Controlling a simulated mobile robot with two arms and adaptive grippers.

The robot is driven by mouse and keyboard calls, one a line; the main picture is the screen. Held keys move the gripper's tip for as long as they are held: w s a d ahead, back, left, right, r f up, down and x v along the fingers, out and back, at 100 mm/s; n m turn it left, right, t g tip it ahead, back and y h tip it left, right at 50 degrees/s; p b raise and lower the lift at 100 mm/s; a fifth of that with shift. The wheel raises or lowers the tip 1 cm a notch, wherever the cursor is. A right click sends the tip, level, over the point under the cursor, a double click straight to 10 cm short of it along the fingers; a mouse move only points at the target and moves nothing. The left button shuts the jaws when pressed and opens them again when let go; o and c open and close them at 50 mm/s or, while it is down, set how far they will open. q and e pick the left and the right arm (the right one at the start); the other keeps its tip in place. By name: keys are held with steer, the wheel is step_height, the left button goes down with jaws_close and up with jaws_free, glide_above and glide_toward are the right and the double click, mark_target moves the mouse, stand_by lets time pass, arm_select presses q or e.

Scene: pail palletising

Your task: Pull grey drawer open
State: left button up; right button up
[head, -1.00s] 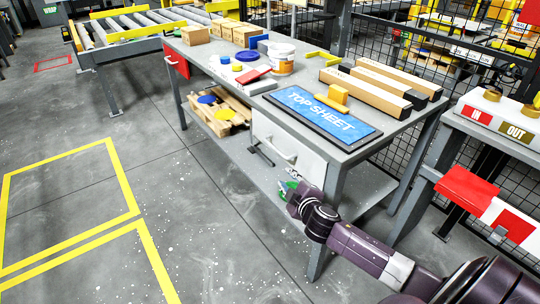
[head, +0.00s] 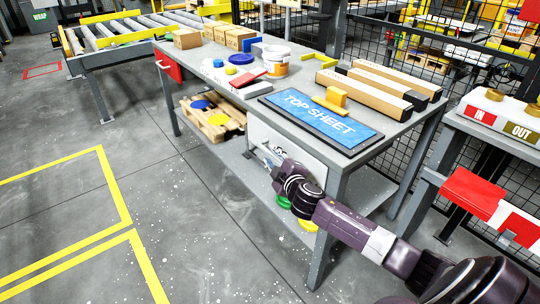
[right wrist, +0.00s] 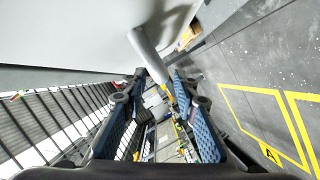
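The grey drawer (head: 290,148) hangs under the near end of the workbench. Its light front shows in the head view, partly hidden by my right arm. My right gripper (head: 267,153) is at the drawer's front by the handle. In the right wrist view the drawer front (right wrist: 70,32) fills the upper left, and the pale bar handle (right wrist: 147,52) reaches down between the two spread fingers (right wrist: 160,98). The fingers look open on either side of the handle; contact cannot be told. The drawer looks shut. My left gripper is out of view.
The workbench top holds a blue TOP SHEET board (head: 318,120), long boxes (head: 366,91), a white pail (head: 275,63) and small cartons. A small pallet (head: 215,122) sits on the lower shelf. Floor in front is clear.

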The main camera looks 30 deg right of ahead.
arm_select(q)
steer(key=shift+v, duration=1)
arm_select(e)
steer(key=shift+x, duration=1.3)
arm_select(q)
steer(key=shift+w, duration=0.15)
arm_select(e)
jaws_close()
